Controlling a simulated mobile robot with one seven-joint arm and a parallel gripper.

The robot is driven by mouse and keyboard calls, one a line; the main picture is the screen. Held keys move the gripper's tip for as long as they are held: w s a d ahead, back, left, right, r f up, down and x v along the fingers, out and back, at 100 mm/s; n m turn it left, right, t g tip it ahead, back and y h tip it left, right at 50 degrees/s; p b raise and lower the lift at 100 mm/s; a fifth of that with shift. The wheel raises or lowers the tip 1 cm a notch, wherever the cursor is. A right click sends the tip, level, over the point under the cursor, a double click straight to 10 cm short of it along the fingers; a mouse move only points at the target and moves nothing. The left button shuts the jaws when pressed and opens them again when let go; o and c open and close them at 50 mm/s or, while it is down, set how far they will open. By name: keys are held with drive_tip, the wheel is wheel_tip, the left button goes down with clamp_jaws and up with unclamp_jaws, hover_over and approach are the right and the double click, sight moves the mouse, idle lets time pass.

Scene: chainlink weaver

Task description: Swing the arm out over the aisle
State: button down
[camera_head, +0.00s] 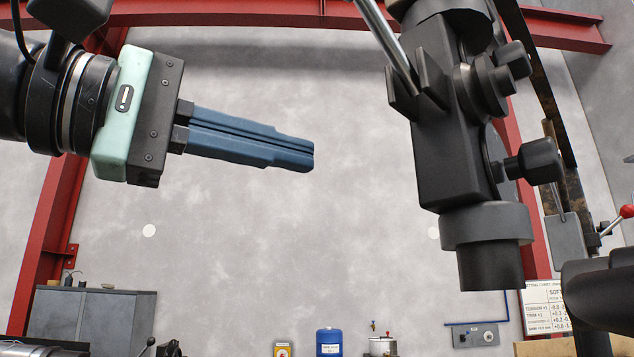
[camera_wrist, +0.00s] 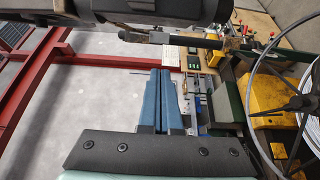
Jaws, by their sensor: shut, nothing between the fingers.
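My gripper (camera_head: 310,157) reaches in from the upper left in the head view, in front of the grey wall. Its two blue fingers lie against each other with nothing between them, pointing right and slightly down. In the wrist view my gripper (camera_wrist: 161,72) is also shut and empty. The tips are apart from the black machine head (camera_head: 447,140) to their right in the head view. The aisle floor cannot be made out in either view.
A red-knobbed lever (camera_head: 626,211) stands at the right. A grey cabinet (camera_head: 92,318), a blue drum (camera_head: 329,342) and a chart (camera_head: 546,306) are low at the back. A wire coil (camera_wrist: 253,92) and yellow parts (camera_wrist: 264,100) are right in the wrist view. Red beams (camera_wrist: 42,75) cross its left.

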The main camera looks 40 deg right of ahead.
drive_tip(key=s+d+p, duration=0.3)
drive_tip(key=s+d, duration=0.1)
drive_tip(key=d, duration=0.5)
drive_tip(key=shift+s, duration=0.25)
